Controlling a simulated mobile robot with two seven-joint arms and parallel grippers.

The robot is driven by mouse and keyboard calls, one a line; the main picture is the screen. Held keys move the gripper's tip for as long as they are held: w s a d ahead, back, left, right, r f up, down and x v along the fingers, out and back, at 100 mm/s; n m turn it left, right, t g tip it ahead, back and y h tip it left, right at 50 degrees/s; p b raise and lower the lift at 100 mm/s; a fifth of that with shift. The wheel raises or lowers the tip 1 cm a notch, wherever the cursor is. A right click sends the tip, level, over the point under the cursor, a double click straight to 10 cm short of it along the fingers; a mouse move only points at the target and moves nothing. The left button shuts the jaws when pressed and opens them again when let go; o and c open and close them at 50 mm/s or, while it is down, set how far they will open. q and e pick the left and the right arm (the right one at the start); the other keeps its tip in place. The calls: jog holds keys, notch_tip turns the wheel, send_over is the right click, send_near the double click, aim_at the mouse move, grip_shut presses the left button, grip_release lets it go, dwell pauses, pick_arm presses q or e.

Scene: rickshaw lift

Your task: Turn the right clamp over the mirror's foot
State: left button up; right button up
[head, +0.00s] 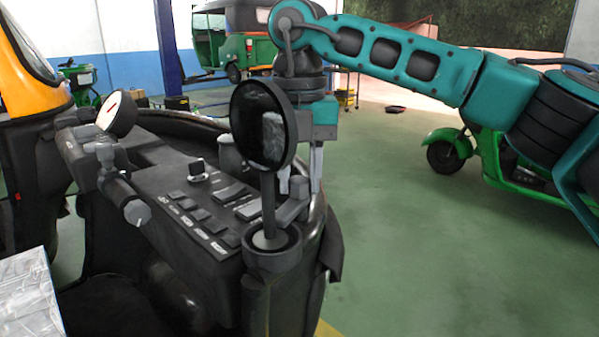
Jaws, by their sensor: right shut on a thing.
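The round black mirror (263,125) stands upright on its stem at the right end of the dashboard. Its foot (270,240) sits in a dark round socket at the dashboard corner. The right clamp (291,211), a grey lever with an upright end, lies just right of the stem, beside and slightly behind the foot. My right gripper (300,184) points down from above, behind the mirror, and is shut on the clamp's upright end. The mirror head hides part of the gripper. My left gripper is not in view.
The black dashboard (190,226) carries buttons and a knob (196,168). A silvery box (28,300) is at lower left. Green floor (420,250) is clear at right; a green vehicle (505,165) stands beyond.

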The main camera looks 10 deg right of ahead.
aim_at(301, 179)
dwell(0.3)
jog(key=o, duration=1)
jog(key=shift+o, duration=0.2)
pick_arm(q)
jog(key=p, duration=0.1)
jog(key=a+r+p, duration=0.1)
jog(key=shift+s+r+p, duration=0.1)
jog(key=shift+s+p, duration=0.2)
jog(key=shift+p, duration=0.05)
pick_arm(e)
notch_tip(301, 179, up, 13)
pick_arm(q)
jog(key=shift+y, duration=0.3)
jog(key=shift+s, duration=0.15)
pick_arm(e)
jog(key=shift+f, duration=0.1)
